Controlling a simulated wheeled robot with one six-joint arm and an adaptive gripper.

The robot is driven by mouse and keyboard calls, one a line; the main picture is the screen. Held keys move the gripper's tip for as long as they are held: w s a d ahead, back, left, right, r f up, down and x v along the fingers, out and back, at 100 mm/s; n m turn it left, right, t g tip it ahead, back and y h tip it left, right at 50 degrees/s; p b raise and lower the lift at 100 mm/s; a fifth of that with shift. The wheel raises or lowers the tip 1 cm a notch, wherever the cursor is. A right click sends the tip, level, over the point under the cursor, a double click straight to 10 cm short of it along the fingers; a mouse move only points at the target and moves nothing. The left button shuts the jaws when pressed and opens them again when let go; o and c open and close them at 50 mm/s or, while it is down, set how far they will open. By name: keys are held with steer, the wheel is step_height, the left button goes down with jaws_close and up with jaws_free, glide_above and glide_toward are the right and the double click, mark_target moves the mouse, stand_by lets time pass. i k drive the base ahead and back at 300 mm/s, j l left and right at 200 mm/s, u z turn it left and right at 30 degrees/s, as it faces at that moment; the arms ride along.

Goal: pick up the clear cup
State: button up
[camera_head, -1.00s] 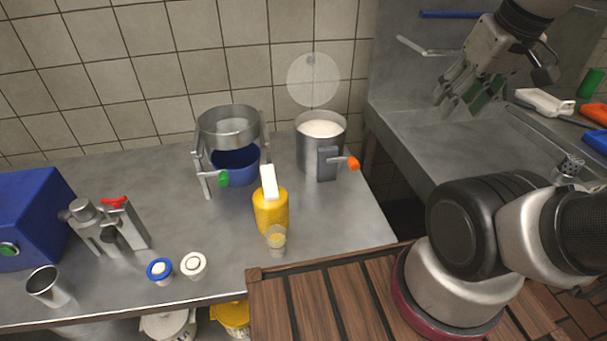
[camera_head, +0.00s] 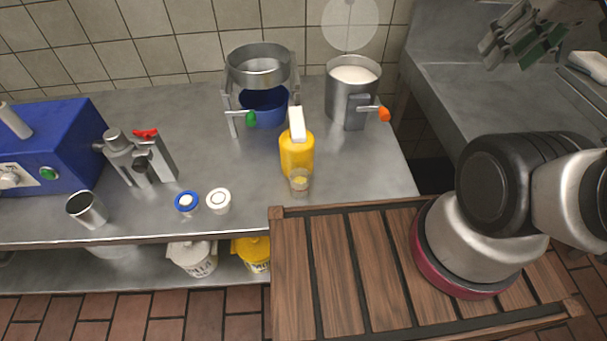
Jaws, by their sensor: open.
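A small clear cup (camera_head: 299,183) stands on the steel counter (camera_head: 240,170), right in front of a yellow bottle (camera_head: 297,155) with a white top. It looks upright, with something yellowish showing in or through it. My gripper (camera_head: 515,50) is at the upper right, over the steel sink area, far from the cup. It is open, with nothing seen between its fingers. The top of the gripper is cut off by the picture edge.
Behind the bottle stand a blue bowl (camera_head: 264,108) under a metal ring stand and a steel pot (camera_head: 353,95) with an orange-tipped handle. Small containers (camera_head: 217,201), a steel cup (camera_head: 87,210) and a blue machine (camera_head: 70,125) are left. My wooden deck lies in front.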

mark_target(298, 177)
steer(key=k+j+z, duration=0.2)
steer(key=k+j, duration=0.15)
steer(key=j, duration=0.3)
steer(key=k+j+z, duration=0.2)
steer(key=k+j, duration=0.2)
steer(key=j, duration=0.2)
steer(key=k+j+z, duration=0.2)
steer(key=k+j, duration=0.25)
steer(key=j, duration=0.1)
